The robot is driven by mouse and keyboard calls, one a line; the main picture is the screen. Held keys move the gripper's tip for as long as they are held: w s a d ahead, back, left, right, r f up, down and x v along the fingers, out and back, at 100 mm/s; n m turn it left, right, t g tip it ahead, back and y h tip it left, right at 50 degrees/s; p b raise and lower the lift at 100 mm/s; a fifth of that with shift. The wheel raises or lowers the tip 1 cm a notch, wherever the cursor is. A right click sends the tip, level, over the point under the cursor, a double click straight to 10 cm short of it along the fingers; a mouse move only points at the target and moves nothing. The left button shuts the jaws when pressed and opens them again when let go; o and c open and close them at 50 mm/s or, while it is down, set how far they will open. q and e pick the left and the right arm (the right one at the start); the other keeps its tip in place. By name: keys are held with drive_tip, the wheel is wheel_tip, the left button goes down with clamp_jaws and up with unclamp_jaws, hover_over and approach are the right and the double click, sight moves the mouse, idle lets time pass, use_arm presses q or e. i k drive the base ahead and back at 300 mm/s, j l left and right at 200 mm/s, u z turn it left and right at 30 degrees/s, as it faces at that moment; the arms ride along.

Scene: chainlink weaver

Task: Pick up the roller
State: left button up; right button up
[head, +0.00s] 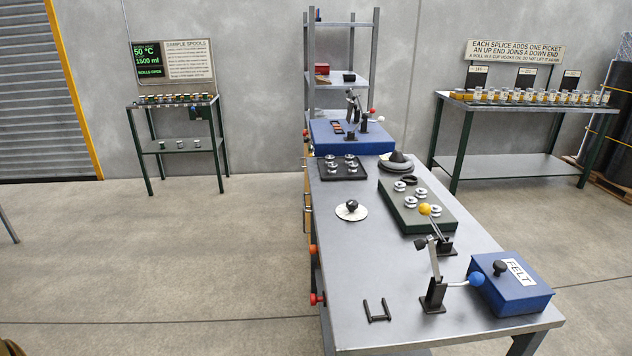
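Several silver, spool-like pieces sit on a black tray (324,175) near the middle of the bench, and one of them (331,167) is at its front left. More silver pieces (410,201) and dark rings stand on a green block (440,221) to the right. I cannot tell which of these is the roller. Neither of my grippers shows in the head view, and nothing is seen being held. A small brown and black part at the bottom left corner is too cut off to identify.
The long grey bench (370,270) carries a white disc with a black knob (351,208), a lever stand with a blue ball (433,295), a blue FELT box (517,292) and a black U-shaped bracket (377,312). The floor (180,270) left of the bench is clear.

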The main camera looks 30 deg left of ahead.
sight(333, 167)
drive_tip(key=k+z, duration=0.1)
drive_tip(key=z, duration=0.4)
drive_tip(key=k+z, duration=0.15)
drive_tip(key=z, duration=0.35)
drive_tip(key=k+z, duration=0.1)
drive_tip(key=z, duration=0.35)
drive_tip(key=j+z, duration=0.1)
drive_tip(key=j, duration=1.4)
drive_tip(key=k+j, duration=0.1)
drive_tip(key=j, duration=1.35)
drive_tip(key=i+z, duration=0.05)
